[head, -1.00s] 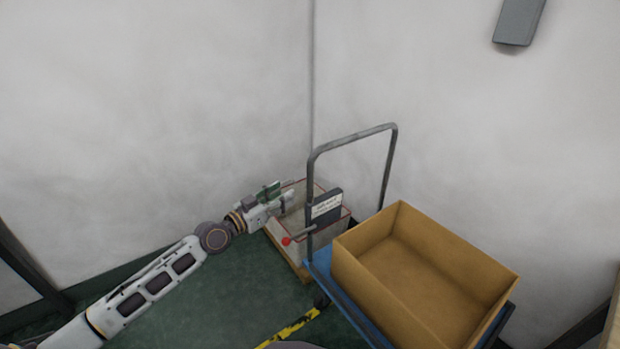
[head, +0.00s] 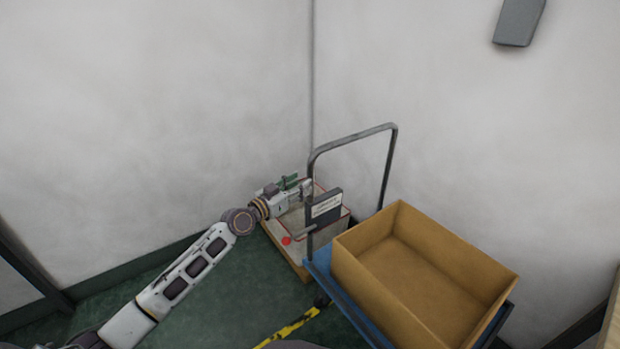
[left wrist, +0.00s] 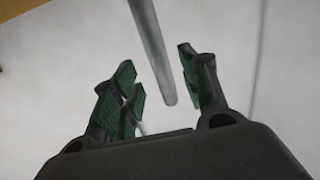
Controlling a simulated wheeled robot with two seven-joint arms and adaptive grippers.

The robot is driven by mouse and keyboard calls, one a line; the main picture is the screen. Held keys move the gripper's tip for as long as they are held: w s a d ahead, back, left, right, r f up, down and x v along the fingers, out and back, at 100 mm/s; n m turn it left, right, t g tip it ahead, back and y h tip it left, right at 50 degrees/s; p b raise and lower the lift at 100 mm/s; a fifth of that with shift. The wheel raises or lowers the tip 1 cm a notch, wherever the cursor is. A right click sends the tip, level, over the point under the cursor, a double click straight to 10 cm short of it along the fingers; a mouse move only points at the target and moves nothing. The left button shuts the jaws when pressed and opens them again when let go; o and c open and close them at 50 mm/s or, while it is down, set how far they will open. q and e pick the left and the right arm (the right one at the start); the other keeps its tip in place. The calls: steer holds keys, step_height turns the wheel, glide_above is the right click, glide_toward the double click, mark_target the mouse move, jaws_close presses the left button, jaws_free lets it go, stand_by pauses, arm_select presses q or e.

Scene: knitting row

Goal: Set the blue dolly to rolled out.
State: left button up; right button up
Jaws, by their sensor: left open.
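The blue dolly (head: 348,299) stands in the corner with a grey tubular push handle (head: 353,137) at its left end. A large open tan box (head: 350,285) rests on its deck. My left gripper (head: 306,187) is at the handle's near upright in the head view. In the left wrist view, a grey bar (left wrist: 150,45) comes down between the open fingers of my left gripper (left wrist: 160,85). I cannot tell whether either finger touches it. My right gripper is not in view.
A pale box with red edges (head: 290,252) stands on a wooden base in the corner behind the dolly. A dark sign (head: 325,208) is beside the handle. Yellow-black tape (head: 292,328) marks the green floor. Walls close in behind and to the right.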

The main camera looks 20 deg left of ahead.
mark_target(310, 177)
arm_select(q)
steer(key=shift+x, duration=2.85)
jaws_close()
